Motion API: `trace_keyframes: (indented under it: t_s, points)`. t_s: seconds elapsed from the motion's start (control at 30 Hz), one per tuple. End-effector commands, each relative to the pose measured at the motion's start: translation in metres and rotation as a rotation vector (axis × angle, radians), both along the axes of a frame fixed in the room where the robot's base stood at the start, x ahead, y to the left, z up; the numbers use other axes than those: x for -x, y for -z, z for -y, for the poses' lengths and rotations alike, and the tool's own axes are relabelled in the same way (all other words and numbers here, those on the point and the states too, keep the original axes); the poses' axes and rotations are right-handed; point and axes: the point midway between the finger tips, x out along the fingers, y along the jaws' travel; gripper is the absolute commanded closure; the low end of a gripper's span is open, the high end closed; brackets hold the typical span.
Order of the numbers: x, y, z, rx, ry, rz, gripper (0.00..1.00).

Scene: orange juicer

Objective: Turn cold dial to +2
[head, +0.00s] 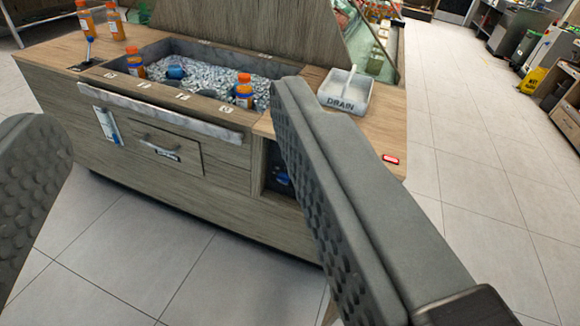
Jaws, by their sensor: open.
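My gripper (160,115) is open and empty, its two grey ridged fingers spread wide on the left and right of the view. Beyond it stands a wooden counter (180,195) with an ice-filled basin. I cannot make out a dial marked for cold. A dark opening (268,184) in the counter's front, beside the right finger, holds a small bluish thing that I cannot identify; the finger hides part of that area. A white and blue gauge-like plate (107,125) is on the front.
Orange-capped bottles stand in the ice (244,92) and on the back left corner (115,24). A tray marked DRAIN (345,93) sits on the right top, with a red label (390,159) near the edge. Tiled floor (490,150) is free to the right.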

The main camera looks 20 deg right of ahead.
Motion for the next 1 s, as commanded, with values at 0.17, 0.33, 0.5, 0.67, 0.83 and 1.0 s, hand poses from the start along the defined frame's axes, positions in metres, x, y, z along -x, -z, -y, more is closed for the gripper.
trace_keyframes:
  t_s: [0.17,0.33,0.5,0.67,0.83,1.0]
  points:
    - [-0.053,0.017,0.001,0.069,0.007,-0.001,0.4]
    - [-0.099,0.037,0.004,0.138,0.022,0.002,0.4]
    - [-0.143,0.062,0.008,0.211,0.042,0.001,0.4]
    - [-0.183,0.089,0.013,0.283,0.068,-0.004,0.4]
    - [-0.221,0.123,0.02,0.363,0.1,-0.013,0.4]
    - [-0.256,0.161,0.027,0.449,0.136,-0.028,0.4]
